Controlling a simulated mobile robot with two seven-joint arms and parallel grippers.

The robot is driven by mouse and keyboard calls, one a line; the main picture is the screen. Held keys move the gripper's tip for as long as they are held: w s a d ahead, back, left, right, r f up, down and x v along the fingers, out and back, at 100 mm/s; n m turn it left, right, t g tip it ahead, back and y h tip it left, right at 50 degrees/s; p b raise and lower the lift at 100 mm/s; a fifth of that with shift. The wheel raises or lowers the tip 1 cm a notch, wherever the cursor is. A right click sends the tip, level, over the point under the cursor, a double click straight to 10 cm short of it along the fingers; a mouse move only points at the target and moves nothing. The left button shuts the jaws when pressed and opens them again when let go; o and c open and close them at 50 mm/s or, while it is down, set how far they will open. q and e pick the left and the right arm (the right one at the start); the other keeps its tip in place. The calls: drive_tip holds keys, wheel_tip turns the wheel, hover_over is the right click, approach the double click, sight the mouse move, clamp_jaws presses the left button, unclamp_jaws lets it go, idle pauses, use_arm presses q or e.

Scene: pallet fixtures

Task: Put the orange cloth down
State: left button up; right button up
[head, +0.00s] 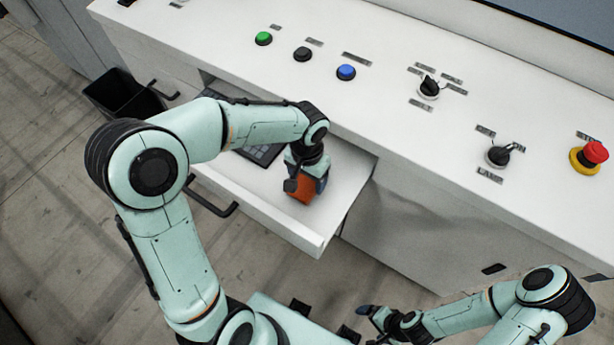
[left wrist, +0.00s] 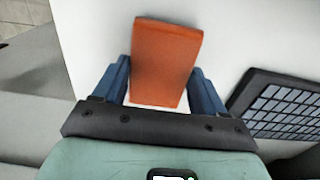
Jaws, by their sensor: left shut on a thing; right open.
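The orange cloth (left wrist: 166,58) is a folded, block-like piece between the blue fingers of my left gripper (left wrist: 160,88). In the head view the cloth (head: 303,189) is just under the left gripper (head: 306,180), at the right part of the open drawer (head: 264,208). The left gripper is shut on it. I cannot tell whether the cloth touches the drawer floor. My right gripper (head: 368,322) is at the bottom of the head view, away from the drawer, open and empty.
A dark keyboard (head: 262,153) lies in the drawer, left of the cloth; it also shows in the left wrist view (left wrist: 285,105). The white console (head: 390,120) above carries several buttons and knobs, with a red emergency button (head: 594,152). A black bin (head: 124,95) stands at left.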

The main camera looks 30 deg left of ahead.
sight(307, 181)
use_arm(q)
drive_tip(key=shift+f, duration=0.15)
drive_tip(key=o, duration=1)
drive_tip(key=shift+o, duration=0.2)
use_arm(e)
drive_tip(key=shift+s+f, duration=0.15)
use_arm(q)
drive_tip(key=shift+r, duration=0.3)
wheel_tip(307, 181, up, 12)
drive_tip(key=p, duration=0.1)
use_arm(e)
drive_tip(key=shift+w+r, duration=0.95)
drive_tip(key=shift+r, duration=0.1)
